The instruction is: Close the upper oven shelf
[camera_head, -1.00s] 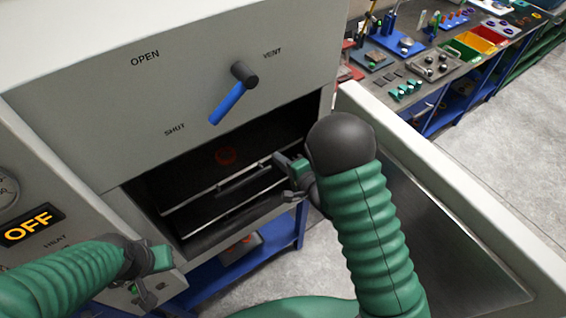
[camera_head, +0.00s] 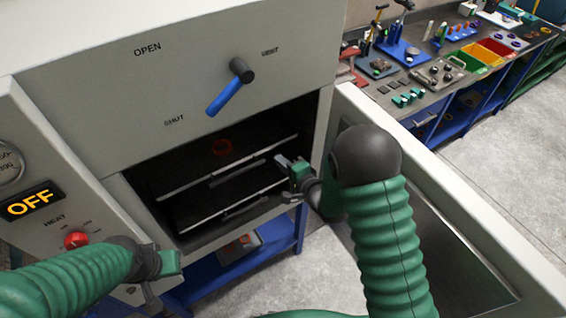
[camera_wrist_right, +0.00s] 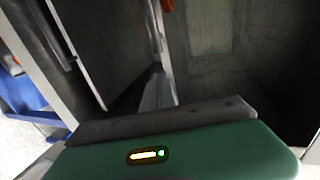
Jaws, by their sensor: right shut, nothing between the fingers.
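The oven's upper shelf (camera_head: 205,182) is a dark tray with a pale front edge and a bar handle, seen in the oven's dark opening in the head view. The lower shelf (camera_head: 205,220) lies below it with a similar handle. My right gripper (camera_head: 283,162) is shut and empty at the right end of the upper shelf's front edge; whether it touches is unclear. The right wrist view shows its green body in front of dark walls and a pale metal edge. My left gripper (camera_head: 172,264) is at lower left, before the control panel; its fingers are unclear.
The oven door (camera_head: 455,215) stands open on the right, beside my right arm. A blue lever (camera_head: 226,95) is on the front above the opening. The heat panel shows OFF (camera_head: 30,204) with a red knob (camera_head: 76,240). A cluttered workbench (camera_head: 440,85) stands behind.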

